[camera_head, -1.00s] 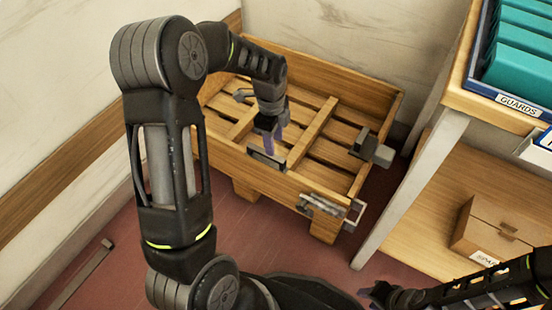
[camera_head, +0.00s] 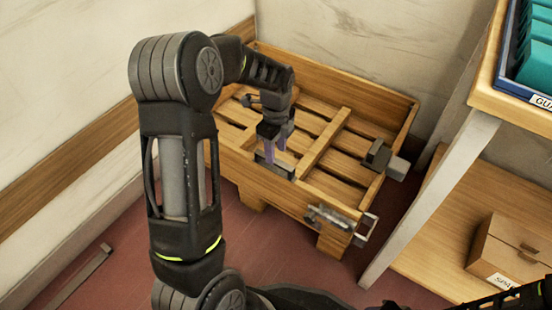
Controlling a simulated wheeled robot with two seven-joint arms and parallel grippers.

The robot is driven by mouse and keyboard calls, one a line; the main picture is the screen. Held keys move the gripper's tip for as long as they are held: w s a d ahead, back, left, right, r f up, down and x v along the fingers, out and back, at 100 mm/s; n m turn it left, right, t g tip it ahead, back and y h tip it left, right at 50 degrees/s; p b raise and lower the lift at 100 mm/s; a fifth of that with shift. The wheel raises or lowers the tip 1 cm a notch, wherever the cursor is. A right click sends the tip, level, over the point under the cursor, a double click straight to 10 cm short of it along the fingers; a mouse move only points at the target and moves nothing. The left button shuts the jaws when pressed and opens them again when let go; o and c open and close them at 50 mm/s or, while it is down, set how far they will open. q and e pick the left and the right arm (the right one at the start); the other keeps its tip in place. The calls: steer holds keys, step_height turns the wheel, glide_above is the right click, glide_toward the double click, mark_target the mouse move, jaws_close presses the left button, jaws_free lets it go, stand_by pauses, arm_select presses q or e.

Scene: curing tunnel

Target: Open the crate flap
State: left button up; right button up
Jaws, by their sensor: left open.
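The wooden crate (camera_head: 385,86) stands in the corner, with a slatted inside. Its front board (camera_head: 318,200), apparently the flap, is upright and level with the side walls. A grey metal plate (camera_head: 274,166) sits at the top edge of this board. A metal latch (camera_head: 332,217) is at its right end. My left gripper (camera_head: 275,148) is open, with its purplish fingers pointing down just above or at the plate. I cannot tell whether they touch it. Of my right arm only a dark strip shows at the bottom right edge; its gripper is mostly cut off.
A grey block-like fitting (camera_head: 384,160) sits on the crate's right wall. A wooden shelf unit (camera_head: 437,187) with a pale leg stands close on the right, holding a cardboard box (camera_head: 505,252) and a blue bin (camera_head: 520,78). Walls close off the left and back.

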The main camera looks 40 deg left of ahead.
arm_select(q)
steer(key=shift+f+b, duration=0.4)
steer(key=shift+f, duration=1.1)
steer(key=shift+c, duration=0.5)
jaws_close()
